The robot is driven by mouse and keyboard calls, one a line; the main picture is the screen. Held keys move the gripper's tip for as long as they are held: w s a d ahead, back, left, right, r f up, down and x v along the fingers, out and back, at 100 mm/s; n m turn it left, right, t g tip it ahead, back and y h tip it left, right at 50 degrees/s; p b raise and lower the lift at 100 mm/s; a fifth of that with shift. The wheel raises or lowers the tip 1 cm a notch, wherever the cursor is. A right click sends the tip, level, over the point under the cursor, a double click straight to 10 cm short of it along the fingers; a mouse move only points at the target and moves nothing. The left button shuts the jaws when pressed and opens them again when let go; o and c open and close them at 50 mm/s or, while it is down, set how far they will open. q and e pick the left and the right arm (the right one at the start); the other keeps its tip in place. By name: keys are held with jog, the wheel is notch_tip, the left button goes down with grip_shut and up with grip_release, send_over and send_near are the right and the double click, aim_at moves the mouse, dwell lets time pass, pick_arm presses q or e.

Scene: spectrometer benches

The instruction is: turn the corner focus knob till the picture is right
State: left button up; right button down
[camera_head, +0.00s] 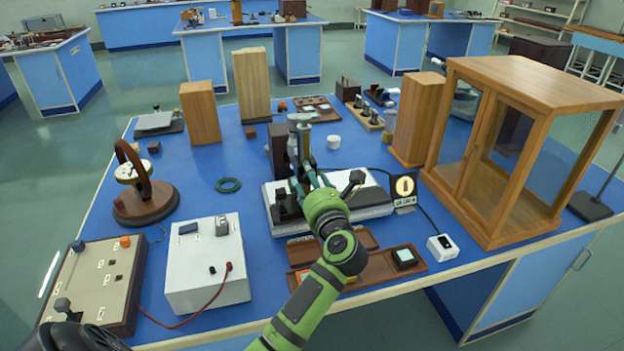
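A white instrument base (360,207) lies mid-bench with a grey upright column (299,130) behind it. One dark knob (356,177) stands up at its right; a black part (288,205) sits at its left front. I cannot tell which is the corner focus knob. A small black display (404,187) to the right shows a bright round picture with a dark mark; its sharpness is too small to judge. My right gripper (305,177), on the green arm, is over the base by the column; its fingertips are partly hidden. My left gripper seems to be the dark shape at bottom left, largely cut off.
A glazed wooden cabinet (550,85) stands at right, with a wooden block (417,118) beside it. A white box (207,268) with a red lead and a beige panel (92,285) are at front left. A brown tray (415,268) lies in front of the base.

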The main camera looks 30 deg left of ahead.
pick_arm(q)
grip_shut()
jog(key=shift+r, duration=0.2)
dwell(0.6)
jog(key=shift+m+p, duration=0.3)
jog(key=shift+w+r+m+p, duration=0.1)
jog(key=shift+w+m+p, duration=0.05)
jog(key=shift+m+p, duration=4.15)
